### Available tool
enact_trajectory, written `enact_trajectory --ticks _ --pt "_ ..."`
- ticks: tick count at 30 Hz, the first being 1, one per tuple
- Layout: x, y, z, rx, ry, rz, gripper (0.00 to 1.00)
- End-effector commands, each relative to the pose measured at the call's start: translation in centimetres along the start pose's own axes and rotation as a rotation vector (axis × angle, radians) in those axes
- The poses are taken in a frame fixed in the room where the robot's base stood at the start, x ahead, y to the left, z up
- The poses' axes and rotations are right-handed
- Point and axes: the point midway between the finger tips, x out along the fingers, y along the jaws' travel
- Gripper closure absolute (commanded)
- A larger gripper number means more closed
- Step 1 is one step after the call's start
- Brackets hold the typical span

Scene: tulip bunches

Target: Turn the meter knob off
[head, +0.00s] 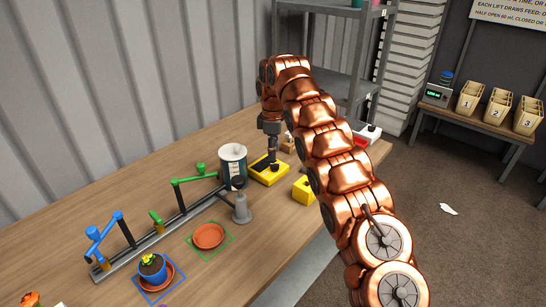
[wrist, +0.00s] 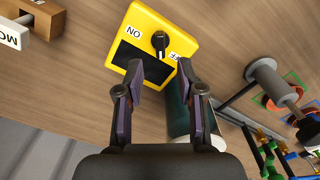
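The meter is a yellow box (head: 258,178) on the wooden table, beside a canister in the head view. In the wrist view the yellow box (wrist: 187,22) shows a dark display, the labels ON and OFF, and a black knob (wrist: 159,41). In the head view my gripper (head: 272,153) points down over the box, partly hiding the knob.
A dark green and white canister (head: 233,160) stands close left of the meter. A grey post (head: 242,212) and a rail with green and blue levers (head: 160,235) lie nearer. Another yellow block (head: 304,191) is at right. A labelled wooden block (wrist: 40,18) is at upper left.

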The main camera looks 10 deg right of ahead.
Motion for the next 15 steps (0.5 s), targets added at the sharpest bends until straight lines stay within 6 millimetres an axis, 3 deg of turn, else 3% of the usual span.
enact_trajectory --ticks 7,15 --pt "-1.9 0.0 -0.2 -0.003 0.001 0.003 0.62" --pt "-2.6 0.1 -0.1 -0.001 0.001 0.004 0.62"
